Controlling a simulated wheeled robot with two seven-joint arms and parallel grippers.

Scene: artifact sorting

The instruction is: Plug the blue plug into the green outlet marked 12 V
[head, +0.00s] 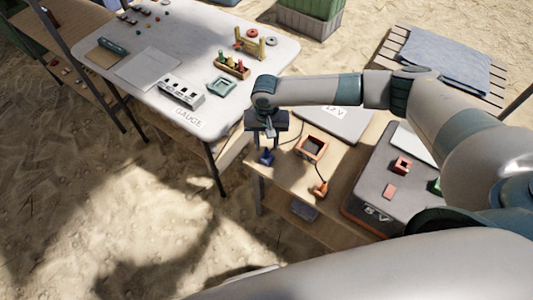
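The blue plug (266,157) is at the left end of the wooden bench, small in the head view. My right gripper (269,131) is just above it, pointing down. Its fingers are small and dark, so I cannot tell whether they are open or whether they touch the plug. My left gripper is not in view.
An orange square frame (312,148) and an orange plug (320,188) with a dark cord lie on the bench (286,172). A dark case (364,196) with red parts and a partly hidden green part (436,186) stands right. A white table (140,92) holds several small objects.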

